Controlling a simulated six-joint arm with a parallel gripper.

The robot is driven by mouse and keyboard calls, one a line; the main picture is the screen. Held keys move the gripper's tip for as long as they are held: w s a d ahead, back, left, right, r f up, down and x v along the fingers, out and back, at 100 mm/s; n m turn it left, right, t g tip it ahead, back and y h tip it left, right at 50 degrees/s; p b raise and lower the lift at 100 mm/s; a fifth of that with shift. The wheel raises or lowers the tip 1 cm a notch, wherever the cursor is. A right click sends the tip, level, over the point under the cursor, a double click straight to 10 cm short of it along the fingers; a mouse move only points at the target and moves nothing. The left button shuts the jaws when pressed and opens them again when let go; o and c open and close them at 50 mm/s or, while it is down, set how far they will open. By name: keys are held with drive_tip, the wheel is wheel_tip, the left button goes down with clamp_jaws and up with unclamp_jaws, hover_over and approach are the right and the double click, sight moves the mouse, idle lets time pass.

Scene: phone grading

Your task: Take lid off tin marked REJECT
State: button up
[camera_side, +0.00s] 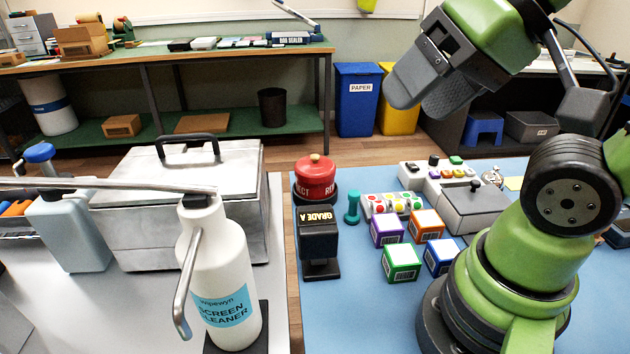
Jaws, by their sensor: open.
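A round red tin (316,183) with part of the word REJECT in pale letters stands upright at the left edge of the blue mat. Its red lid (312,168) is on, with a small yellowish knob (315,157) on top. The lower part of the tin is dark or sits in something dark; I cannot tell which. My gripper (420,104) is in the upper right, high above the mat and to the right of the tin. It is open, with no object visible between its grey fingers.
A black GRADE A stand (319,243) is close in front of the tin. A teal peg-shaped piece (352,207) and several coloured boxes (387,229) lie to the right. A metal case (180,205) and a screen cleaner bottle (222,265) stand left. The front of the mat (370,315) is clear.

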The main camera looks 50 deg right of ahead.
drive_tip(key=shift+o, duration=0.3)
drive_tip(key=o, duration=0.6)
drive_tip(key=shift+o, duration=0.2)
drive_tip(key=g+h, duration=0.3)
drive_tip(key=g, duration=0.3)
hover_over(315, 156)
drive_tip(key=s, duration=0.1)
drive_tip(key=f, duration=1.6)
drive_tip(key=shift+s+d+f, duration=0.15)
drive_tip(key=shift+d+f, duration=0.05)
drive_tip(key=shift+f, duration=0.2)
drive_tip(key=shift+m, duration=0.3)
drive_tip(key=shift+w+a+f, duration=0.1)
drive_tip(key=shift+w+f, duration=0.15)
drive_tip(key=shift+f, duration=0.75)
drive_tip(key=shift+w+f, duration=0.2)
drive_tip(key=shift+f, duration=0.85)
drive_tip(key=shift+w+a+f, duration=0.1)
drive_tip(key=shift+w+f, duration=0.15)
drive_tip(key=shift+f, duration=0.75)
